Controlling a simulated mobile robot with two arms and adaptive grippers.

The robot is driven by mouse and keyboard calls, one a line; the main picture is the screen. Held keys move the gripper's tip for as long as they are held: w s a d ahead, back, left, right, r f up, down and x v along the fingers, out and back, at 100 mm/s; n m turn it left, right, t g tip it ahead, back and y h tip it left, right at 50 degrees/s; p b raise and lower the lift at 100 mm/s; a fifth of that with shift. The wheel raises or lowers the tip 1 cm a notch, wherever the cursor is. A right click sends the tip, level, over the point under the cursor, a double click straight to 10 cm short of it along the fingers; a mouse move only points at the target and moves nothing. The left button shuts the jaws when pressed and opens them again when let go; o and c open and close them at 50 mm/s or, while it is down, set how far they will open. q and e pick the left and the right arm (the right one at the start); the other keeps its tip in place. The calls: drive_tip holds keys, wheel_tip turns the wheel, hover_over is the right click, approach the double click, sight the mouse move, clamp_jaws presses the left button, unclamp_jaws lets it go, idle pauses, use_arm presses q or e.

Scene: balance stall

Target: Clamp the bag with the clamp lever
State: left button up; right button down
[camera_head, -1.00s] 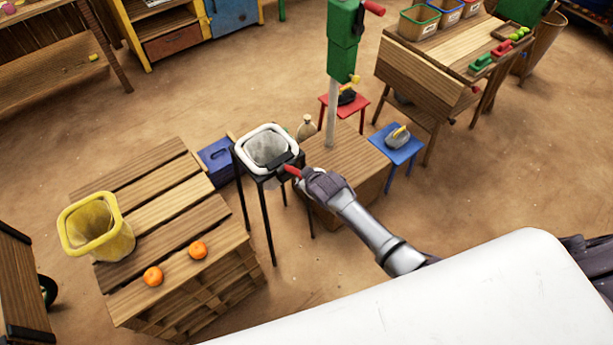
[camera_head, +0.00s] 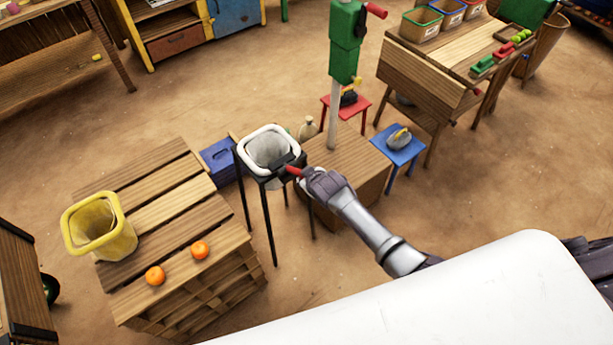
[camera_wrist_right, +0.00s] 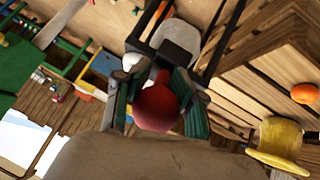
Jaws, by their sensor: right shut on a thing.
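The bag (camera_head: 268,151) is a grey-white open sack with a thick white rim, set in a tall black stand (camera_head: 268,225) in the middle of the head view. The clamp lever (camera_head: 293,171) has a red handle at the stand's right front. My right gripper (camera_head: 308,176) is shut on the lever's handle. In the right wrist view the red round handle end (camera_wrist_right: 156,105) sits between the fingers, with the bag (camera_wrist_right: 178,40) beyond it. Whether the clamp bears on the bag's rim cannot be told. My left gripper is not in view.
A slatted wooden crate table (camera_head: 180,250) with a yellow bag (camera_head: 98,226) and two oranges (camera_head: 200,250) stands left of the stand. A wooden box with a green post (camera_head: 346,45) stands close to the right. A blue stool (camera_head: 398,150) stands beyond it.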

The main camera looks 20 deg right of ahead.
drive_tip(key=shift+w+a+r, duration=0.1)
drive_tip(key=shift+w+r, duration=0.45)
drive_tip(key=shift+r, duration=0.2)
drive_tip(key=c, duration=1)
unclamp_jaws()
drive_tip(key=shift+s, duration=0.4)
drive_tip(key=shift+f, duration=0.1)
drive_tip(key=shift+s+r, duration=0.2)
drive_tip(key=shift+s, duration=0.1)
drive_tip(key=v, duration=1.1)
drive_tip(key=shift+s, duration=0.25)
